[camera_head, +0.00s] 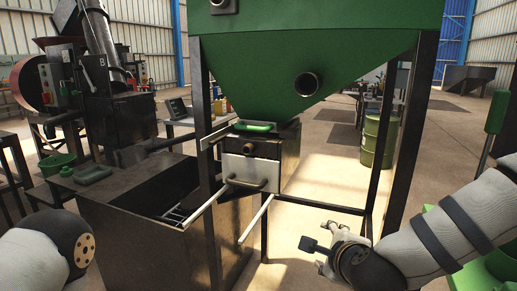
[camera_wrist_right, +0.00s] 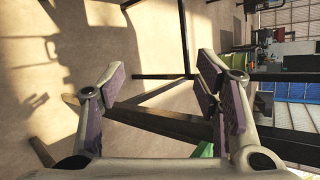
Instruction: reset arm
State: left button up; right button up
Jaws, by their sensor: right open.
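My right arm (camera_head: 430,240) comes in from the right in the head view. Its gripper (camera_head: 318,248) is in front of the green hopper's frame, apart from it. In the right wrist view the right gripper (camera_wrist_right: 165,105) has its two fingers spread, with nothing held between them. At the lower left of the head view is my left arm (camera_head: 45,250); its gripper is out of the picture.
A green hopper (camera_head: 330,50) stands on dark legs (camera_head: 408,140), with a metal drawer and handle (camera_head: 250,172) below its outlet. A dark open bin (camera_head: 130,230) is at front left. A green barrel (camera_head: 378,140) stands behind. Floor (camera_head: 315,190) between the legs is clear.

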jog(key=s+f+n+g+y, duration=0.1)
jog(key=s+f+n+g, duration=0.5)
jog(key=s+f+n, duration=0.9)
jog(key=s+d+f+n+g, duration=0.2)
jog(key=s+f, duration=0.1)
jog(key=s, duration=0.6)
jog(key=s+d+f+n+g, duration=0.2)
jog(key=s+d+f, duration=0.1)
jog(key=s, duration=0.6)
jog(key=s+d+f+n+g+h, duration=0.1)
jog(key=s+d+f+n+g, duration=0.1)
jog(key=s, duration=0.7)
jog(key=shift+d+f+n+g, duration=0.25)
jog(key=shift+f+n+g, duration=0.05)
jog(key=shift+f+g, duration=0.25)
jog(key=shift+s, duration=0.1)
